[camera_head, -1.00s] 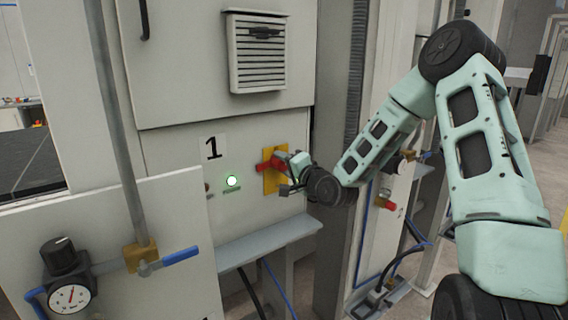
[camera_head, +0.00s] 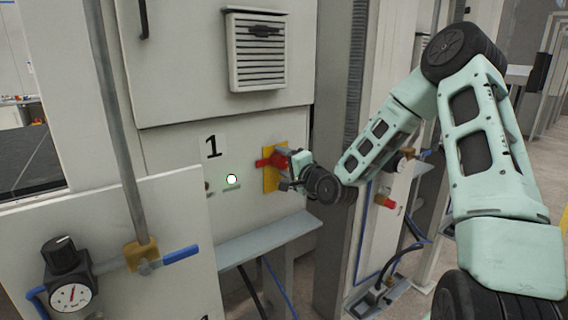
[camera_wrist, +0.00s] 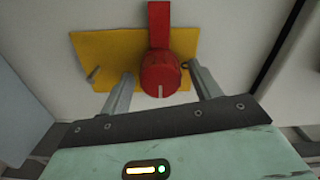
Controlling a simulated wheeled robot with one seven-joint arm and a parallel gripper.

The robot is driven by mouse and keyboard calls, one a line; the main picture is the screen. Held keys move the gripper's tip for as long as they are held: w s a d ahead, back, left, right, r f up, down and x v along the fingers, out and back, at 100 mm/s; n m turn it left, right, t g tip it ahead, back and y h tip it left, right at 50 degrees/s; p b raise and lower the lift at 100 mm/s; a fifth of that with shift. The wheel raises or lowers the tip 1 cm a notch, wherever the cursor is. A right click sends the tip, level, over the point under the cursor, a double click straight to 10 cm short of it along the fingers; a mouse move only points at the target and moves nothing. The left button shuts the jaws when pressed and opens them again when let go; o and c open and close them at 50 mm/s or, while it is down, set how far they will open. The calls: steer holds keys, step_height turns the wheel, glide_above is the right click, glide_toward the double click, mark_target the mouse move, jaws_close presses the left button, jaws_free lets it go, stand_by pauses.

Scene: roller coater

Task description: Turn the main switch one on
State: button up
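In the head view the bar points left. In the wrist view the red knob (camera_wrist: 160,74) shows a white mark on its face, and its bar runs up from it over the yellow plate (camera_wrist: 105,50). My gripper (camera_head: 290,168) is in front of the switch. In the wrist view my gripper (camera_wrist: 160,75) is open, with one finger on each side of the knob and gaps visible.
A bright white lamp with a green rim (camera_head: 231,180) sits left of the switch. A grey ledge (camera_head: 265,236) juts out below. A front panel with a gauge (camera_head: 72,296) and blue-handled valve (camera_head: 181,255) stands at left. A grey post (camera_head: 338,230) is close on the right.

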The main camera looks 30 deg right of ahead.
steer(key=s+p, duration=1.4)
steer(key=s, duration=0.3)
steer(key=shift+s+d+p, duration=0.2)
steer(key=shift+d+p, duration=0.05)
steer(key=shift+p, duration=0.15)
stand_by(0.3)
stand_by(0.4)
